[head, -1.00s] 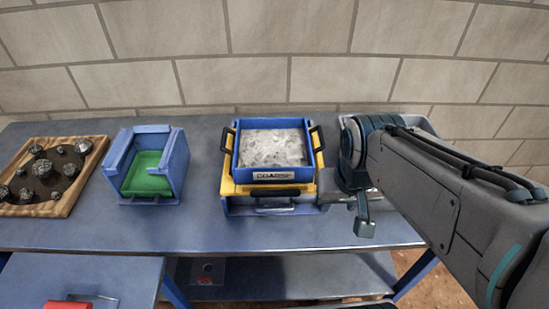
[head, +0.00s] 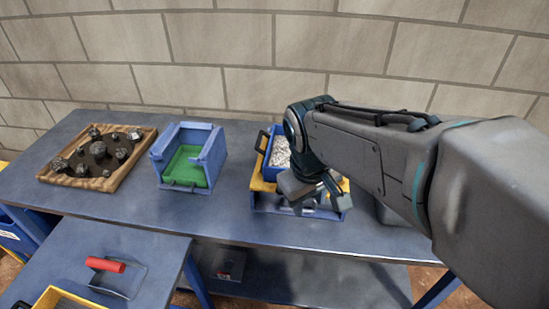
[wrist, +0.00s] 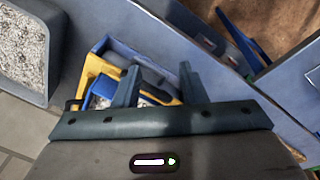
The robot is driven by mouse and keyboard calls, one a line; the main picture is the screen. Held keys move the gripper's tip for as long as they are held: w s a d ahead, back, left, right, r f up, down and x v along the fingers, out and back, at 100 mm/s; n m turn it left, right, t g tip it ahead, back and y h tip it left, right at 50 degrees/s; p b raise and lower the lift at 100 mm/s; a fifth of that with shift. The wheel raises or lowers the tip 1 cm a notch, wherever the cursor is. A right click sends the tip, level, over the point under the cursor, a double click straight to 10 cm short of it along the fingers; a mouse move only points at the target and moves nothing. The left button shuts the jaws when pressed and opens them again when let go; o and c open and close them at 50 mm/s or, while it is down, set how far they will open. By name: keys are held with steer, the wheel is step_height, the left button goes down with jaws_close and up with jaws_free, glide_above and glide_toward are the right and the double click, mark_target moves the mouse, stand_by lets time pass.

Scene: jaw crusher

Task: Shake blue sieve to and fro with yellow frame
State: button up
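The blue sieve (head: 267,151) holds pale gravel and sits on the yellow frame (head: 257,184) on the bench. My arm hides their right part in the head view. My gripper (head: 316,194) is at the front side of the sieve and frame, fingers pointing down. In the wrist view my gripper (wrist: 158,70) has its two fingers apart, over the yellow frame (wrist: 92,68), with a piece of the blue sieve (wrist: 104,87) showing beside one finger. A dark handle (wrist: 154,79) appears between the fingers; I cannot tell whether they touch it.
A blue bin with green inside (head: 185,168) stands left of the sieve. A wooden tray of dark rocks (head: 100,181) is at far left. A red-handled tool (head: 106,265) lies on the nearer bench. A grey tub of gravel (wrist: 47,62) shows in the wrist view.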

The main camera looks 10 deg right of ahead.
steer(key=w+a+r+n+g+h+p, duration=0.15)
steer(key=w+a+r+n+h, duration=0.35)
steer(key=w+n, duration=0.5)
steer(key=shift+t+y, duration=0.25)
steer(key=shift+y, duration=0.25)
steer(key=x, duration=1.3)
steer(key=shift+s+a+f, duration=0.2)
steer(key=shift+a+f, duration=0.05)
steer(key=shift+f, duration=0.1)
